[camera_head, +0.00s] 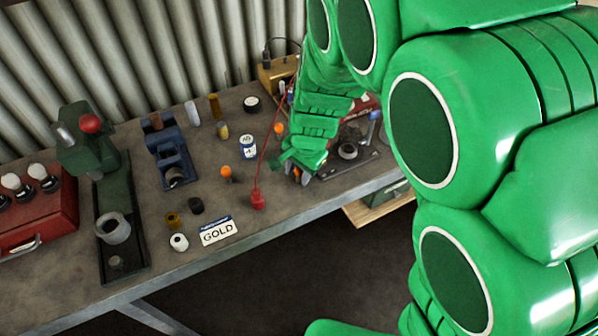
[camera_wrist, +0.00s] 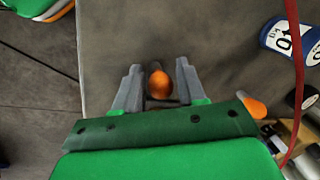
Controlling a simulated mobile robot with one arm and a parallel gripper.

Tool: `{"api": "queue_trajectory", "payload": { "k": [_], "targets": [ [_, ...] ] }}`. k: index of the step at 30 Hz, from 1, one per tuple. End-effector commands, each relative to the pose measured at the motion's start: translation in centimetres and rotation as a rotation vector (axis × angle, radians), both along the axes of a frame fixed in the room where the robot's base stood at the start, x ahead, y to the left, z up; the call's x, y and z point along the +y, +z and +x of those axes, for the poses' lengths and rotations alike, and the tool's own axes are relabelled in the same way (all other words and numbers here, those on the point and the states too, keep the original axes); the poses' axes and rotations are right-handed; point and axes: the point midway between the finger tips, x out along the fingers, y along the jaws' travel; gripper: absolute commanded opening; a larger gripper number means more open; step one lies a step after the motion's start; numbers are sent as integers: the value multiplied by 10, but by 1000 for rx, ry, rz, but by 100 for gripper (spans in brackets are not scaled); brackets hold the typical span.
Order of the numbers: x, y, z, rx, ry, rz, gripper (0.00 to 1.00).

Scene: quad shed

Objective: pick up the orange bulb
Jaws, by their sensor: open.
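An orange bulb (camera_wrist: 159,86) sits between the two grey fingers of my gripper (camera_wrist: 154,88) in the wrist view. The fingers are open, with a gap on each side of it. A second orange bulb (camera_wrist: 256,106) lies to the right, outside the fingers. In the head view my gripper (camera_head: 296,174) is low over the bench near its front edge, and a little orange shows there. Other orange bulbs stand left of it, one near the front (camera_head: 226,172) and one farther back (camera_head: 279,128).
A blue-and-white tin (camera_head: 248,147) and a red cable with a red end piece (camera_head: 257,200) are left of my gripper. A dark device (camera_head: 348,150) is close on the right. Open bench lies between these.

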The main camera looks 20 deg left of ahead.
Motion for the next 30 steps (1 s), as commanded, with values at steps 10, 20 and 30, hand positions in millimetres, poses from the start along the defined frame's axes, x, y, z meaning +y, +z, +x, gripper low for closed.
{"api": "queue_trajectory", "payload": {
  "k": [10, 20, 30],
  "targets": [
    [0, -3, 0, 0, 0, 0, 28],
    [0, -3, 0, 0, -1, 0, 8],
    [0, 12, 0, 0, -1, 1, 8]
  ]
}}
